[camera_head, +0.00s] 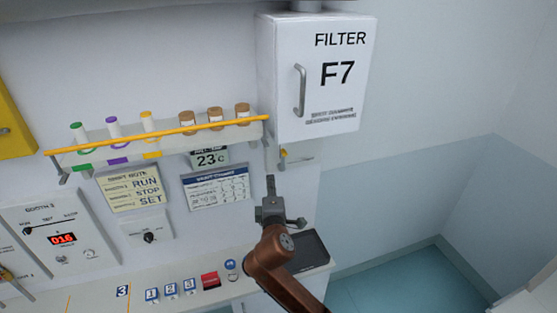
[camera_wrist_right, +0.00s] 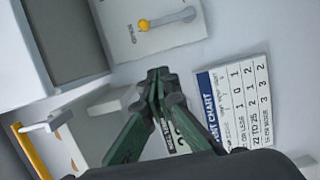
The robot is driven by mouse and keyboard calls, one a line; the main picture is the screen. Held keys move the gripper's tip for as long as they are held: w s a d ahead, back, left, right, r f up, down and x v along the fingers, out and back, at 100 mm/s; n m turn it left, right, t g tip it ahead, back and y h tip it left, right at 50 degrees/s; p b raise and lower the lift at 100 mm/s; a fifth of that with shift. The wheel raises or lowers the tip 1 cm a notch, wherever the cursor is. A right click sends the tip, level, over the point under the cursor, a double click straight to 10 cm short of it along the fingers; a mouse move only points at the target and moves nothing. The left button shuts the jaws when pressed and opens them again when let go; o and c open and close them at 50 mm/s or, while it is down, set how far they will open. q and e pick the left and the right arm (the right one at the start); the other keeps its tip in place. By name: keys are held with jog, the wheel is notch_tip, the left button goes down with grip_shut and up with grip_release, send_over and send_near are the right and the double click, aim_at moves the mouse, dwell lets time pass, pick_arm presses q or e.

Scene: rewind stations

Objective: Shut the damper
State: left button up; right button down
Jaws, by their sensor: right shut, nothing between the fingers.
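In the right wrist view the damper lever (camera_wrist_right: 172,19) sits on a pale plate beside small lettering that seems to read OPEN. My left gripper is out of view.
The white filter box (camera_head: 265,70) with a handle is above. A shelf (camera_head: 225,130) with tubes and jars juts out at left. A chart (camera_head: 217,188) and a note (camera_head: 134,187) are on the wall. A counter (camera_head: 230,295) lies below; the wall to the right is clear.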

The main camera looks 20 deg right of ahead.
jog(key=shift+w+a+r, duration=0.15)
jog(key=shift+a+r, duration=0.05)
jog(key=shift+r, duration=0.35)
jog(key=p, duration=0.4)
send_over(284, 163)
jog(key=s+a, duration=0.3)
jog(key=s, duration=0.1)
jog(key=shift+w+a, duration=0.15)
